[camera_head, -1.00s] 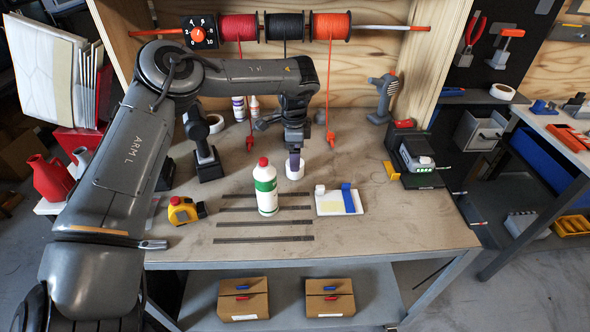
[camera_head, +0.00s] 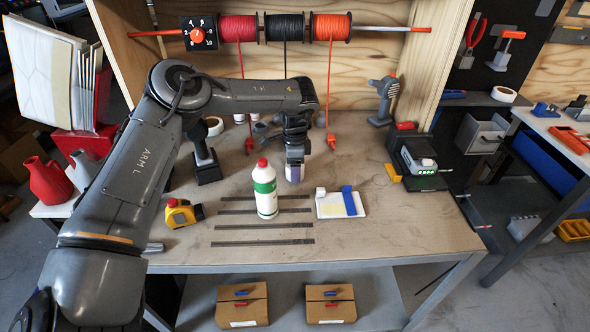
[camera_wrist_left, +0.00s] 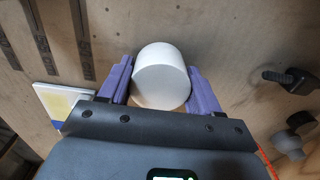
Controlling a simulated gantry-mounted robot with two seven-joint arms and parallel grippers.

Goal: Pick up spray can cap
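The spray can cap (camera_wrist_left: 160,75) is a white cylinder with a smooth round top. In the left wrist view it sits between the two purple fingers of my left gripper (camera_wrist_left: 161,90). The fingers are spread about the cap's width, one on each side, with little or no gap. I cannot tell whether they press on it. In the head view my left gripper (camera_head: 295,174) points down behind the white bottle, and its fingers mostly hide the cap. Whether the cap touches the table is not clear. My right gripper is not in view.
A white bottle with green label (camera_head: 265,190) stands just front-left of the gripper. A white tray with a blue item (camera_head: 338,205) lies front-right. A yellow tape measure (camera_head: 182,213), dark strips and a black-based device (camera_head: 418,160) are also on the table (camera_head: 400,230).

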